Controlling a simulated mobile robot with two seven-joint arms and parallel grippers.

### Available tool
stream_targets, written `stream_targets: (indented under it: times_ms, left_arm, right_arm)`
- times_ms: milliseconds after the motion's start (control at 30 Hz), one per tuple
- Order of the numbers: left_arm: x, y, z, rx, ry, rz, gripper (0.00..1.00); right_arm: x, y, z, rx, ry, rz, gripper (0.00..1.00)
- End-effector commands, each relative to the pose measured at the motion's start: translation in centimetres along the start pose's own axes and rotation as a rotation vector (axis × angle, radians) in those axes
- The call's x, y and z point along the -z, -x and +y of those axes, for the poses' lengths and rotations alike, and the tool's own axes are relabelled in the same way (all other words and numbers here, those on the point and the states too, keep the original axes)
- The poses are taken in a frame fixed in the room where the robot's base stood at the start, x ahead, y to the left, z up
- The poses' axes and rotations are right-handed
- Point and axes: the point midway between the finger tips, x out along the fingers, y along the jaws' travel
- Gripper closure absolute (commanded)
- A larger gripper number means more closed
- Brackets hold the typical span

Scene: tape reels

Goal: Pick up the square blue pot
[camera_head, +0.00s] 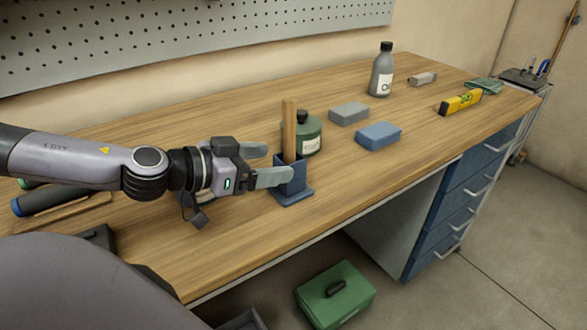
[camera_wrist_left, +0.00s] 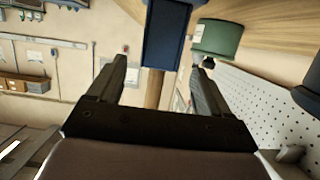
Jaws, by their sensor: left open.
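The square blue pot (camera_head: 295,186) stands upright on the wooden bench, on a wider square blue base. A wooden stick (camera_head: 290,125) rises out of it. My left gripper (camera_head: 276,163) is open and reaches in from the left, close to the pot. Its nearer finger hides part of the pot's upper side. In the left wrist view, which looks upside down, the pot (camera_wrist_left: 167,38) lies beyond the open fingertips (camera_wrist_left: 163,65), and the stick (camera_wrist_left: 153,90) shows between the fingers. I cannot tell whether a finger touches the pot. My right gripper is not in view.
A green jar (camera_head: 308,140) stands just behind the pot. The bench's front edge is near the pot. A green box (camera_head: 350,302) is on the floor.

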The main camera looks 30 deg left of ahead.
Motion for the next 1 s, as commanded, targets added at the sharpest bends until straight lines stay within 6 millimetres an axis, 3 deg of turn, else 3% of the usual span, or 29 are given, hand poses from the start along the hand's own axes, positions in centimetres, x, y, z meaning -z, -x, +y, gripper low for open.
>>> stream_targets:
  times_ms: [300,600,1000]
  left_arm:
    - [0.3,-1.2,-0.1,0.000,0.005,0.002,0.21]
    - [0.1,-2.1,0.0,0.000,0.002,0.001,0.21]
    - [0.3,-5.3,0.1,-0.001,0.003,0.003,0.21]
  right_arm:
    - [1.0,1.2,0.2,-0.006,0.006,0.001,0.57]
    - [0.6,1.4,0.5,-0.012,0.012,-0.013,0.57]
    - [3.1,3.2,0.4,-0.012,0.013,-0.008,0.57]
